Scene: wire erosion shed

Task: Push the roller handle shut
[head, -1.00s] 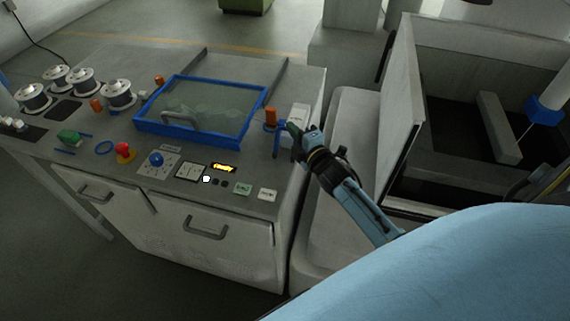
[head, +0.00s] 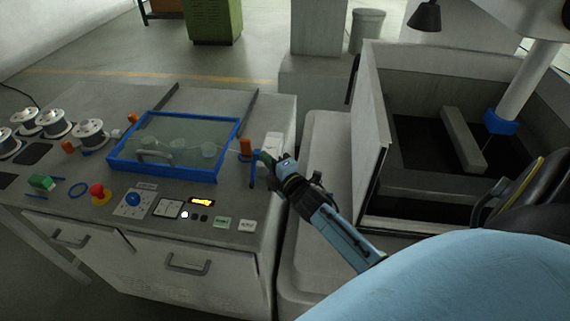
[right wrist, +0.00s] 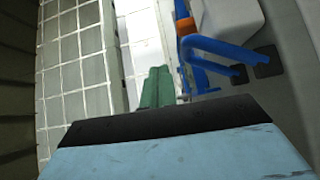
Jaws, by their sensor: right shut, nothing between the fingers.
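The roller handle looks to be the blue lever (head: 252,168) at the right end of the worktop, beside an orange cylinder (head: 246,147). In the right wrist view blue bars (right wrist: 210,48) show at the upper right, with an orange part at their left. My right gripper (head: 267,158) is just right of the blue lever, its green fingers shut and empty. The fingers also show in the right wrist view (right wrist: 157,88), left of and below the blue bars. I cannot tell whether they touch the lever. My left gripper is not in view.
A blue-framed glass lid (head: 190,174) lies left of the lever. A red knob (head: 98,190), a blue knob (head: 133,199) and a lit display (head: 202,202) sit along the front. Wire spools (head: 88,132) stand at the left. An open grey tank (head: 372,150) is at the right.

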